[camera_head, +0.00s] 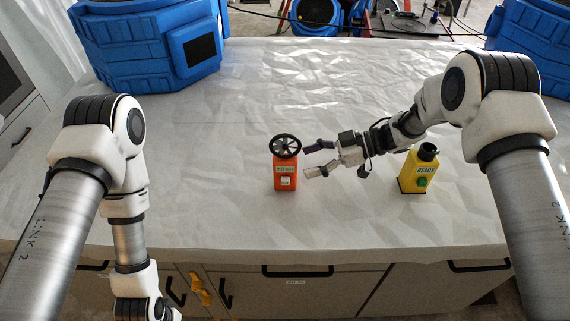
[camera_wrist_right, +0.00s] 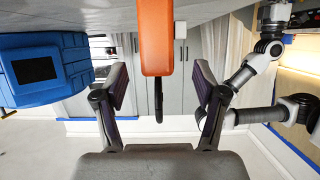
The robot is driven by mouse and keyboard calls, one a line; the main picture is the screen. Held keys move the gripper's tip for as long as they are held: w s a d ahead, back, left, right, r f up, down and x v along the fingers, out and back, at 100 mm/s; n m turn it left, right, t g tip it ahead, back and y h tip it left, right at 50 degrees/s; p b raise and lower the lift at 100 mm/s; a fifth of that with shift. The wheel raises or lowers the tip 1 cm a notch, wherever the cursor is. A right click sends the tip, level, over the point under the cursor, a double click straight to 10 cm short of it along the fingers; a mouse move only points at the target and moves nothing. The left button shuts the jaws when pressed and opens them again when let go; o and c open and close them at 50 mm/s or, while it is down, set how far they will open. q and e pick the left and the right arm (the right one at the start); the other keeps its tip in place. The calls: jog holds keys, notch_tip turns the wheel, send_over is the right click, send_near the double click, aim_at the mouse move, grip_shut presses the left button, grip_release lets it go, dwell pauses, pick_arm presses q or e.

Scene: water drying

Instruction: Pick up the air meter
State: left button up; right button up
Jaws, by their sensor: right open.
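The air meter (camera_head: 285,176) is an orange box with a small display and a black fan wheel (camera_head: 285,146) on top. It stands upright on the white-covered table. My right gripper (camera_head: 307,161) is just to its right, with fingers open toward it and apart from it. In the right wrist view the orange body (camera_wrist_right: 155,38) shows between the two spread fingers, and its dark wheel (camera_wrist_right: 158,100) is seen edge-on. My left arm hangs at the left, and its gripper is out of view.
A yellow device (camera_head: 417,172) marked READY stands right of the air meter, close beneath my right arm. A large blue machine (camera_head: 148,42) is at the back left, and another (camera_head: 525,25) at the back right. The table's middle (camera_head: 215,125) is clear.

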aim_at(284, 164)
jog(key=x, duration=0.2)
jog(key=shift+w+a+f+p, duration=0.2)
jog(key=shift+w+a+p, duration=0.05)
jog(key=shift+a+p, duration=0.05)
jog(key=shift+a+f, duration=0.1)
jog(key=shift+s, duration=0.1)
jog(key=shift+c, duration=1)
pick_arm(q)
jog(key=shift+w+r, duration=0.1)
jog(key=shift+r, duration=0.6)
pick_arm(e)
jog(key=c, duration=1.1)
